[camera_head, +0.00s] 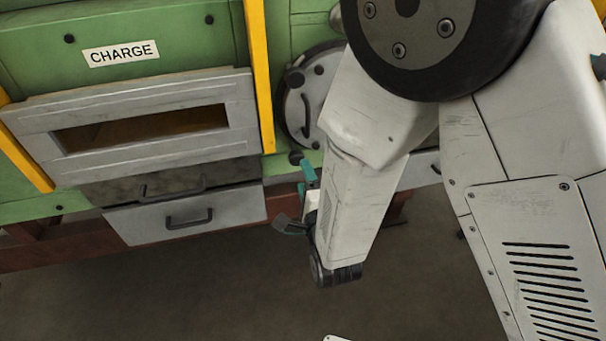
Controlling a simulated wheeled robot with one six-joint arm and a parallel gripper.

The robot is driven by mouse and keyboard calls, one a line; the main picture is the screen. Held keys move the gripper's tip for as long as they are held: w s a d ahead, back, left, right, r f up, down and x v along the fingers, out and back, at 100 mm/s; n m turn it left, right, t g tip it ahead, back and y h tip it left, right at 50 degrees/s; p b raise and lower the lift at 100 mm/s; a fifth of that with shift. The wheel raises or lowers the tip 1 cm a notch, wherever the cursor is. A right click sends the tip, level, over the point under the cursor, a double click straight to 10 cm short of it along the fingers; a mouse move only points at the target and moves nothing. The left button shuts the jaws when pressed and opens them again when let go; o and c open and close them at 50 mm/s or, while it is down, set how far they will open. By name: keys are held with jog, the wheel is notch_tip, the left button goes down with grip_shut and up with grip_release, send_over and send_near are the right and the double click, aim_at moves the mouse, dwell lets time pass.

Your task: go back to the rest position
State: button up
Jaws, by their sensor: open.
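My gripper (296,197) shows near the middle of the view, partly hidden behind my own grey arm link. Its teal and dark fingers are spread apart, with nothing seen between them. It is in front of the green furnace (215,45), just right of the grey drawer front and below the round hatch. My arm reaches down from the upper right and covers much of the right half of the view.
The furnace has a sign reading CHARGE (121,53), above a grey frame (215,98) with a slot. A grey drawer (235,205) with a dark handle is below. A round hatch (318,92) is beside a yellow post (258,75). The floor (170,290) in front looks clear.

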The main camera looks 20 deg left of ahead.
dwell(0.4)
jog(key=s+f+n+g+h, duration=0.25)
jog(key=f+n+g, duration=0.35)
jog(key=f, duration=0.3)
jog(key=s+d+n+g+h, duration=0.3)
jog(key=d+n+g, duration=0.1)
jog(key=d, duration=0.2)
jog(key=s+d+r+n+g+h, duration=0.1)
jog(key=s+d+r, duration=0.4)
jog(key=d+r, duration=0.4)
jog(key=s+d+r+n+g+h, duration=0.1)
jog(key=s+d+r, duration=0.3)
jog(key=d+r, duration=0.6)
jog(key=s+d+r+g+h, duration=0.1)
jog(key=s+d+r, duration=0.4)
jog(key=d+r, duration=0.5)
jog(key=d+g, duration=0.1)
jog(key=d, duration=0.5)
jog(key=shift+s+r+n+h, duration=0.25)
jog(key=shift+s+n+h, duration=0.05)
jog(key=shift+n+h, duration=0.1)
